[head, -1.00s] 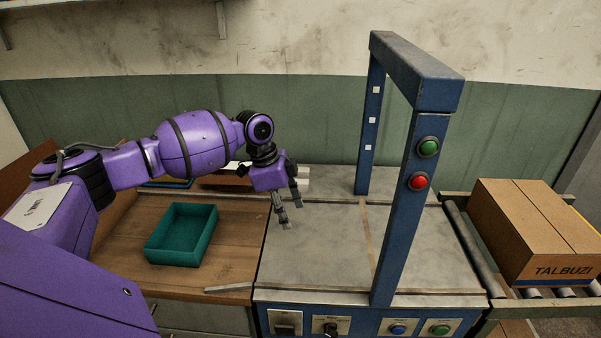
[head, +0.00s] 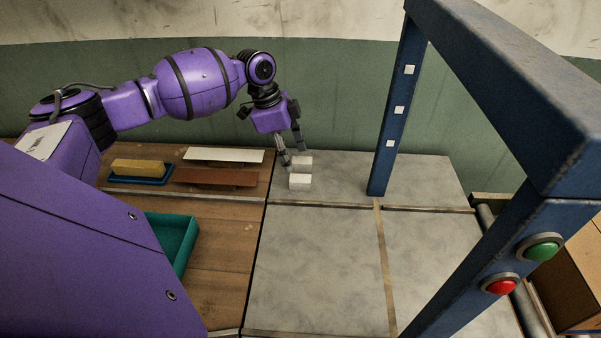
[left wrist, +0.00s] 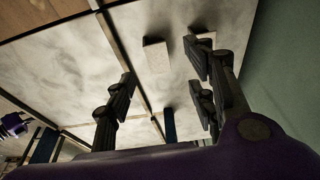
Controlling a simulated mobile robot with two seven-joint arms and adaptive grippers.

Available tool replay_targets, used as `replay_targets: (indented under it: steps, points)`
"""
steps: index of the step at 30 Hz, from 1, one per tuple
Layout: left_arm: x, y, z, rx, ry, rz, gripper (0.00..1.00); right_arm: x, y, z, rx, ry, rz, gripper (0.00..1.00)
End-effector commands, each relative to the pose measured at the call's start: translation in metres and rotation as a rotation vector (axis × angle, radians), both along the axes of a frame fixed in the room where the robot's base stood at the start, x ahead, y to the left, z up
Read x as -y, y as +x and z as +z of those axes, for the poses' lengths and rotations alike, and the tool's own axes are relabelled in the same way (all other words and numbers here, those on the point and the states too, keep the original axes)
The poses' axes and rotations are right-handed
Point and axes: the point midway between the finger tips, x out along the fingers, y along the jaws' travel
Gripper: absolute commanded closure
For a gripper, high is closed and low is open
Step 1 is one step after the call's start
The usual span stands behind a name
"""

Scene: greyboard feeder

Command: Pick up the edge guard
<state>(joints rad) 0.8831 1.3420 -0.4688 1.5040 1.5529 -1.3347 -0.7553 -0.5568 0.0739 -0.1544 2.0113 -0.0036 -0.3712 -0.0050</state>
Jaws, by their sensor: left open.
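Two small white blocks lie at the back of the grey feeder table, a rear one (head: 302,162) and a front one (head: 300,182). I cannot tell from looks which object is the edge guard. My left gripper (head: 291,158) is open and empty, fingers pointing down, close to these blocks. In the left wrist view, one white block (left wrist: 156,55) lies in the gap between the spread fingers (left wrist: 162,88); the other (left wrist: 204,37) is partly hidden behind a finger. Contact cannot be made out. My right gripper is not in view.
A blue gantry (head: 394,115) with a green and a red button stands right of the gripper. On the wooden bench are a teal tray (head: 182,243), a yellow block (head: 138,167) in a blue holder, a white strip (head: 223,155) and a brown strip (head: 215,177). The middle table is clear.

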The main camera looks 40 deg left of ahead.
Motion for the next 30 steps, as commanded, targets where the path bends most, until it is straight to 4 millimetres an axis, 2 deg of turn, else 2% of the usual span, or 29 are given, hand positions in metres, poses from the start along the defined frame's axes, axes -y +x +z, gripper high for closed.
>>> replay_targets:
  steps: [16, 19, 26, 30]
  points:
    - [0.022, 0.01, -0.064, -0.001, -0.002, 0.0, 0.5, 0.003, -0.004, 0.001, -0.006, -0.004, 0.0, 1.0]
    - [0.023, 0.011, -0.071, -0.001, -0.001, 0.001, 0.5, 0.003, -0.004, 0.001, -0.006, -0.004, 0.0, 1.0]
    - [0.023, 0.011, -0.072, 0.0, 0.0, 0.001, 0.5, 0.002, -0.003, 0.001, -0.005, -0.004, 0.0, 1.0]
    - [0.023, 0.011, -0.072, -0.001, -0.001, 0.001, 0.67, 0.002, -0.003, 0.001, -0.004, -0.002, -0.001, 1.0]
